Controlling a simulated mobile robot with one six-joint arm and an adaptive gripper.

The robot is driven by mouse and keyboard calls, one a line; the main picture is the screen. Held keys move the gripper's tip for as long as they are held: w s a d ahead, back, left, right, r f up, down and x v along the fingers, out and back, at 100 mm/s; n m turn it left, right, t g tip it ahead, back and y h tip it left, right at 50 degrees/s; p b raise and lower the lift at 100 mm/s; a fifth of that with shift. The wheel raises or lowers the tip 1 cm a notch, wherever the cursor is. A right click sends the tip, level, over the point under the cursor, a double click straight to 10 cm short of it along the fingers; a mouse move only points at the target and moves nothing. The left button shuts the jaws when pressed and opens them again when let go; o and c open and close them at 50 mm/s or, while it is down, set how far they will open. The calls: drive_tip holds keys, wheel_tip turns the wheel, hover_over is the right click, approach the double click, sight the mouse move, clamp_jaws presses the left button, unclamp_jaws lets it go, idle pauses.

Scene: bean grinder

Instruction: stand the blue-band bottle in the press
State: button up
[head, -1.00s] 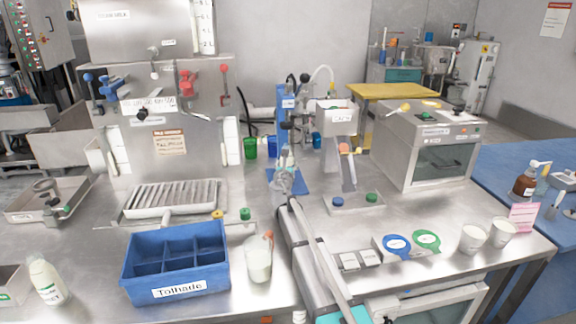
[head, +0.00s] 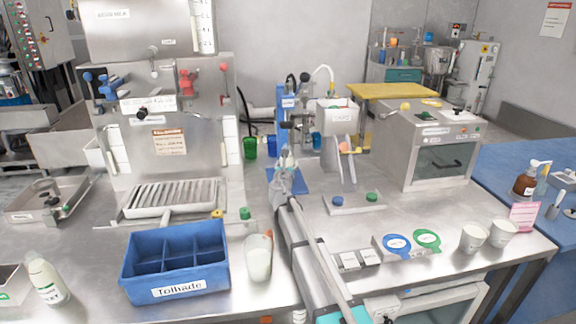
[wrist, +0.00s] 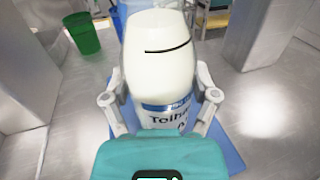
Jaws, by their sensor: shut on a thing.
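My gripper (wrist: 160,103) is shut on the blue-band bottle (wrist: 160,65), one finger on each side. The bottle is white, with a blue band above a dark-lettered label, and looks upright. In the head view my gripper (head: 286,180) mostly hides it. The press seems to be the blue column (head: 281,120) at the back middle, with a blue base plate (head: 303,181) in front. The plate also shows around and beneath the bottle in the wrist view (wrist: 229,152). I cannot tell whether the bottle's bottom touches the plate.
A green cup (head: 249,147) stands left of the press and a chute (head: 348,174) right of it. A blue divided crate (head: 176,290), a milky container (head: 258,258) and another white bottle (head: 46,280) stand at the front. A glass-fronted metal box (head: 425,145) stands at right.

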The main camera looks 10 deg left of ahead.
drive_tip(key=o, duration=0.7)
drive_tip(key=shift+o, duration=0.2)
drive_tip(key=shift+s, duration=0.1)
drive_tip(key=shift+s, duration=3.9)
drive_tip(key=shift+r, duration=0.1)
